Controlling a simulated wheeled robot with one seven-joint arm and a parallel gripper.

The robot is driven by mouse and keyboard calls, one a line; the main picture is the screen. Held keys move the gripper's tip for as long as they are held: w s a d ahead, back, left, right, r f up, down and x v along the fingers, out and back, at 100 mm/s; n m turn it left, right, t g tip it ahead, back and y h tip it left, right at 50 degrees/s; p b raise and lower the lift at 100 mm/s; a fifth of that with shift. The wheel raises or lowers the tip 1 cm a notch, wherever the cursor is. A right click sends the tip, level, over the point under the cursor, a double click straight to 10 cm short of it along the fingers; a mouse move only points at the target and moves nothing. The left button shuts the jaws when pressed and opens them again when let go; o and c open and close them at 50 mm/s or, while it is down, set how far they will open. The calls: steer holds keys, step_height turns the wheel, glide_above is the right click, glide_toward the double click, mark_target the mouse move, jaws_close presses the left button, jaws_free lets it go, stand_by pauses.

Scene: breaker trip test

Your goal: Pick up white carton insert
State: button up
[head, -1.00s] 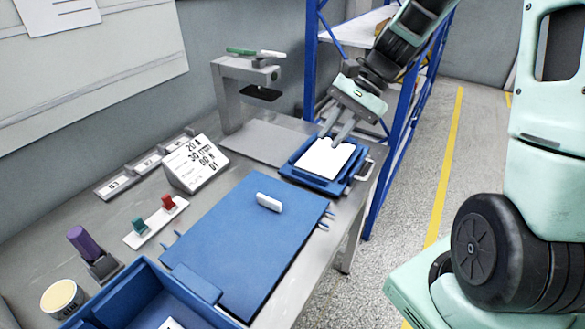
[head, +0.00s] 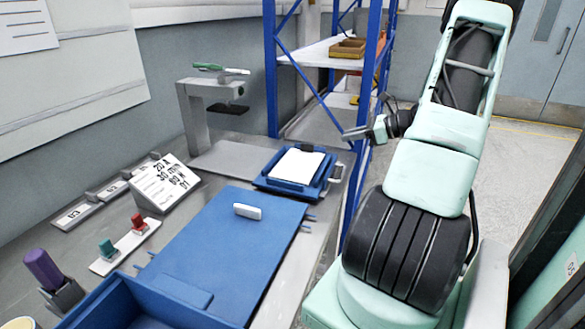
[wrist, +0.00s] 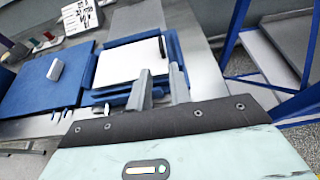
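A flat white panel (head: 297,165), which looks like the white carton insert, lies on a blue tray (head: 263,182) on the bench. It also shows in the wrist view (wrist: 125,62). My gripper (head: 350,132) is in the air to the right of the tray, apart from the panel. In the wrist view its two fingers (wrist: 160,72) stand apart with nothing between them, and they overlap the view of the tray's near right part.
A small white block (head: 247,211) lies on a large blue board (head: 210,250) left of the tray. A grey press stand (head: 195,115) is behind. Blue shelving (head: 271,70) rises behind the tray. A blue bin (head: 125,300) is at the front left.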

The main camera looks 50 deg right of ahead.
mark_target(299, 162)
steer(key=x, duration=1.5)
steer(key=shift+d+f+p, duration=0.1)
steer(key=shift+p, duration=0.25)
jaws_close()
